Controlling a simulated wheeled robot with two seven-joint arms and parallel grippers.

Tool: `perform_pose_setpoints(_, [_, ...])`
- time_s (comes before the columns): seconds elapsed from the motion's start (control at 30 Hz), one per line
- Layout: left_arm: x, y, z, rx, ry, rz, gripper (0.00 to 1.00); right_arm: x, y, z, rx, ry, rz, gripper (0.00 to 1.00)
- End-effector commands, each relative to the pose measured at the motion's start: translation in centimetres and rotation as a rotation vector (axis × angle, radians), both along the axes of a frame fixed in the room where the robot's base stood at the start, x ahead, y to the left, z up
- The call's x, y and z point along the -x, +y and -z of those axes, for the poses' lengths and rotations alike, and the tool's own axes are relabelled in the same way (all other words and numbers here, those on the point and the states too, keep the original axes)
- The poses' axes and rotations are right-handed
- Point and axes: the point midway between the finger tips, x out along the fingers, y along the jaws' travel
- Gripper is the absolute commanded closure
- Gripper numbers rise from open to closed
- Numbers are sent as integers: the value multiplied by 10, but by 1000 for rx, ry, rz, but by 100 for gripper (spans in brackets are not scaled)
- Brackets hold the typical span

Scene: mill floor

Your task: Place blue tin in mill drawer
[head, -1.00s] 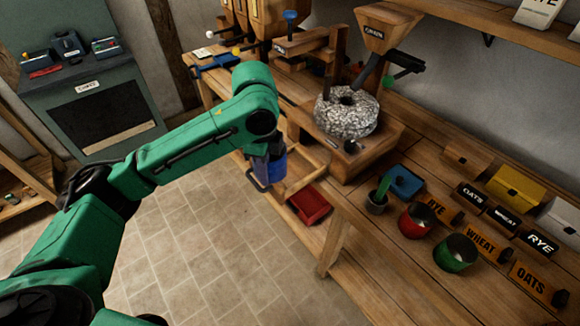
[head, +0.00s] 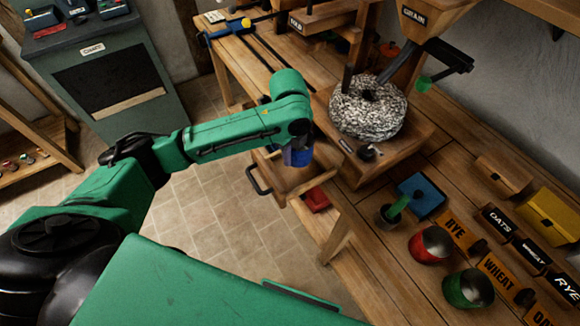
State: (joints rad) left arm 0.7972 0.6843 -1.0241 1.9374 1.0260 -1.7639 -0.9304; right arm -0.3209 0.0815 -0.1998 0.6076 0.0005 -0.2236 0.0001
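The blue tin (head: 302,157) is upright under the wrist of my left arm, over the inner part of the mill drawer. My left gripper (head: 297,147) points down and is shut on the tin; the wrist hides most of its fingers. The wooden mill drawer (head: 293,182) is pulled out from under the mill, with a black handle (head: 258,180) at its front. I cannot tell whether the tin touches the drawer floor. My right gripper is out of view.
The millstone (head: 368,108) stands behind the drawer on the wooden bench. A red tray (head: 317,198) is below and right of the drawer. A blue box (head: 421,195), a red tin (head: 430,245) and a green tin (head: 468,289) stand right. Tiled floor is clear at left.

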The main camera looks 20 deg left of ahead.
Motion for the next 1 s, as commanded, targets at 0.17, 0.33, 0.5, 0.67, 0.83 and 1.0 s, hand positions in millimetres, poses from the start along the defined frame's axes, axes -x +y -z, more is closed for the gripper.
perform_pose_setpoints(0.17, [0,0,29,0,0,0,100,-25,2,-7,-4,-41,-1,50])
perform_pose_setpoints(0.33, [0,0,61,-1,0,1,100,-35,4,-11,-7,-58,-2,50])
perform_pose_setpoints(0.5, [-1,0,66,0,-3,2,100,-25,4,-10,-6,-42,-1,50])
perform_pose_setpoints(0.67, [0,0,68,1,-2,1,100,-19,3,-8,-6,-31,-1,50])
perform_pose_setpoints(0.83, [0,0,68,0,-1,1,83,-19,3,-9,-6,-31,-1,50])
perform_pose_setpoints(1.0, [0,0,68,0,-1,1,83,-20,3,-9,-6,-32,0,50])
